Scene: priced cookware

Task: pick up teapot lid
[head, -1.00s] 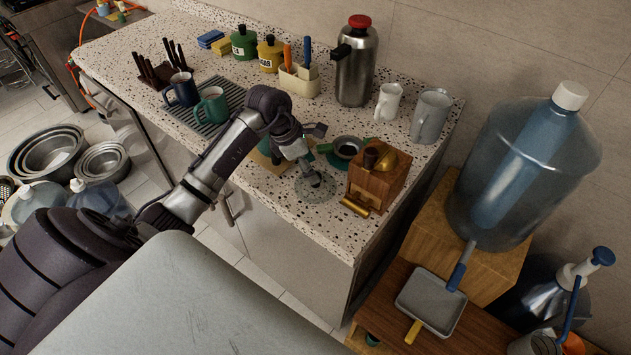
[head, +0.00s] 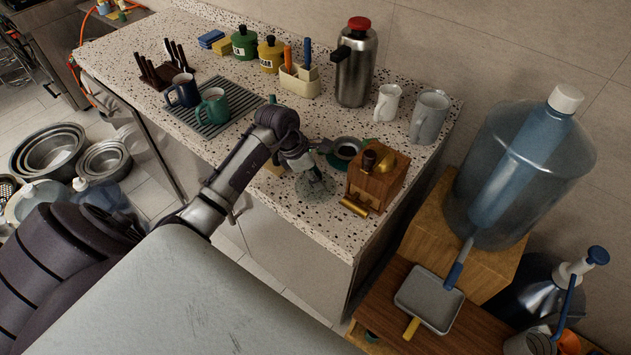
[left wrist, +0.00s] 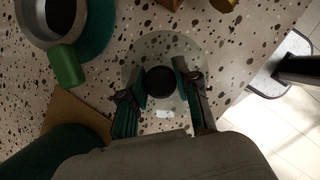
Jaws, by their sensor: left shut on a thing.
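The teapot lid (left wrist: 186,51) is a round clear disc with a black knob (left wrist: 160,82), seen in the left wrist view at the middle. It also shows in the head view as a faint disc (head: 318,190) on the speckled counter. My left gripper (left wrist: 165,92) is shut on the knob, with one finger on each side of it. In the head view the left gripper (head: 313,176) reaches down over the lid, and the knob is hidden there. I cannot tell whether the lid touches the counter. My right gripper is not in view.
A wooden grinder (head: 378,180) stands just right of the lid. Mugs (head: 213,107) on a rack stand to the left. The counter's front edge (head: 300,228) is near.

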